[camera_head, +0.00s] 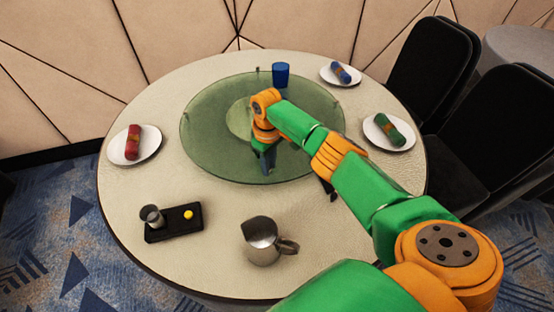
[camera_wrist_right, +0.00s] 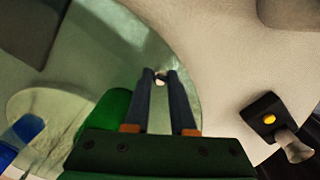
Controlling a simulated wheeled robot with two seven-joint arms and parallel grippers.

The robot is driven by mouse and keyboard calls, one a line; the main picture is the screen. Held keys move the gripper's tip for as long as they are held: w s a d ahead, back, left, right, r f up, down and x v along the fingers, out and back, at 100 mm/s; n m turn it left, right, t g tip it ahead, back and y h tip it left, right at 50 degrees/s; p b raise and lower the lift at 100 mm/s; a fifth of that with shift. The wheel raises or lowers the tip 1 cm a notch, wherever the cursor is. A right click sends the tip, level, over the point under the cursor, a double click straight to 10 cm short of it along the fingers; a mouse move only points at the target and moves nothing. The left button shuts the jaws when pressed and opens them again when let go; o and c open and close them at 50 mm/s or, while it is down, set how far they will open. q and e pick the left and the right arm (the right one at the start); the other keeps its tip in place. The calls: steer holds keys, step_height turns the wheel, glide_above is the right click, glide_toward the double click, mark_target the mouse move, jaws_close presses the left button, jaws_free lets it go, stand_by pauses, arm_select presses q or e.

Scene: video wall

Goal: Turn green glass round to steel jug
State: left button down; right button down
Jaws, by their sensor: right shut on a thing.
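The green glass (camera_wrist_right: 108,115) shows in the right wrist view, left of my fingers and partly behind the gripper body. In the head view my right arm hides it or blends with it. The round green glass turntable (camera_head: 210,135) fills the middle of the table. The steel jug (camera_head: 262,243) stands on the table at its front edge, off the turntable. My right gripper (camera_head: 266,172) points down at the turntable's front part. In the wrist view its fingers (camera_wrist_right: 160,80) are closed on a small pale peg by the turntable's rim. My left gripper is out of view.
A blue cup (camera_head: 281,74) stands at the turntable's back. A black tray (camera_head: 174,222) with a small metal cup and yellow button is at front left. Plates with rolled napkins lie left (camera_head: 150,150), back right (camera_head: 329,74) and right (camera_head: 372,131). Black chairs stand right.

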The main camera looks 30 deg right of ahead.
steer(key=shift+w+a+f, duration=0.15)
steer(key=shift+w+a, duration=0.15)
steer(key=shift+a, duration=0.5)
steer(key=shift+s+d, duration=0.35)
steer(key=shift+d, duration=0.2)
steer(key=c, duration=1.1)
jaws_free()
steer(key=shift+d, duration=0.1)
steer(key=o, duration=0.3)
steer(key=shift+o, duration=0.2)
steer(key=shift+w+a+r, duration=0.1)
steer(key=shift+a+r, duration=0.1)
steer(key=shift+a, duration=0.1)
step_height(320, 180, up, 7)
